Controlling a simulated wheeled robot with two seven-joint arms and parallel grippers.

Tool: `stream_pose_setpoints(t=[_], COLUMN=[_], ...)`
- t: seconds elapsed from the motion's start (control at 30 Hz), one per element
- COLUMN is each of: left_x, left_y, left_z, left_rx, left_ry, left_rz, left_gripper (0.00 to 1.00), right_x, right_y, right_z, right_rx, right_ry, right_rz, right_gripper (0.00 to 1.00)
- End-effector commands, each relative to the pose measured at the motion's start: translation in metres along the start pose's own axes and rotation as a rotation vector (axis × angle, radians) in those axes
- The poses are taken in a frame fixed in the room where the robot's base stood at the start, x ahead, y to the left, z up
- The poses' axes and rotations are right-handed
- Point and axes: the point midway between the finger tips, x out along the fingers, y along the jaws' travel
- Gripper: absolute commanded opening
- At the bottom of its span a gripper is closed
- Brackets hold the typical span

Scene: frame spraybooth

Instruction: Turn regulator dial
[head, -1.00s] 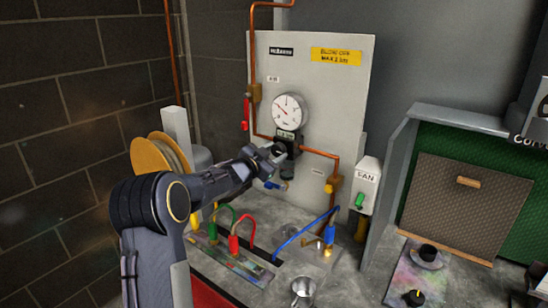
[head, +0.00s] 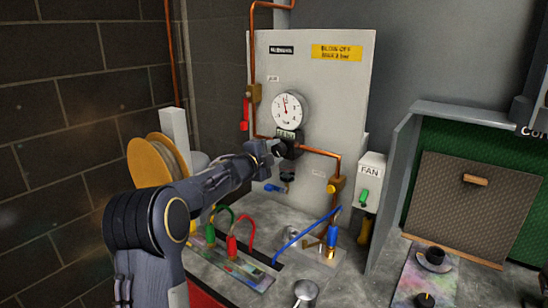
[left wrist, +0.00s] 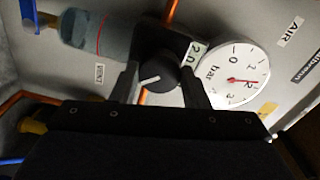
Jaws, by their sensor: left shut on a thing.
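The regulator dial is a round black knob with a pale pointer line, seen in the left wrist view (left wrist: 157,74). It sits below a white pressure gauge (head: 287,109) on a pale upright panel (head: 335,100). The gauge also shows in the left wrist view (left wrist: 236,76), marked "bar", with a red needle. A small label reading about 2.0 sits between dial and gauge. My left gripper (head: 275,150) is shut on the dial, one finger on each side in the left wrist view (left wrist: 163,88). In the head view the gripper partly hides the dial. My right gripper is out of view.
Copper pipes (head: 320,152) run beside the regulator. A red-handled valve (head: 246,113) is at left, and a FAN box (head: 370,182) at right. Coloured hoses (head: 300,235) and a metal cup (head: 305,292) are on the bench below. A cable reel (head: 152,160) stands behind my left arm.

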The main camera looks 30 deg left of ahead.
Motion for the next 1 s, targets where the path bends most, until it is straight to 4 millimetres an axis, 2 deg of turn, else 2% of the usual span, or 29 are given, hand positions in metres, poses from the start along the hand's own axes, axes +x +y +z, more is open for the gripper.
stream_pose_setpoints(t=[0.4,0.87,0.9,1.0], left_x=[0.0000,0.0001,0.0001,0.0001], left_y=[0.0020,0.0019,0.0019,0.0017], left_z=[0.0003,0.0002,0.0002,0.0002], left_rx=[0.157,0.169,0.169,0.169], left_ry=[-0.005,-0.005,-0.005,-0.005], left_rz=[0.004,0.005,0.005,0.004], left_gripper=[0.18,0.18,0.42,0.55], right_x=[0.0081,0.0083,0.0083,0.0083], right_y=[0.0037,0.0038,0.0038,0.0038], right_z=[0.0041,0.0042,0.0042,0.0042], right_rx=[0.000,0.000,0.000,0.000], right_ry=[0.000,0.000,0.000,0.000], right_rz=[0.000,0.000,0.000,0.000], right_gripper=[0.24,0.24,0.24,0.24])
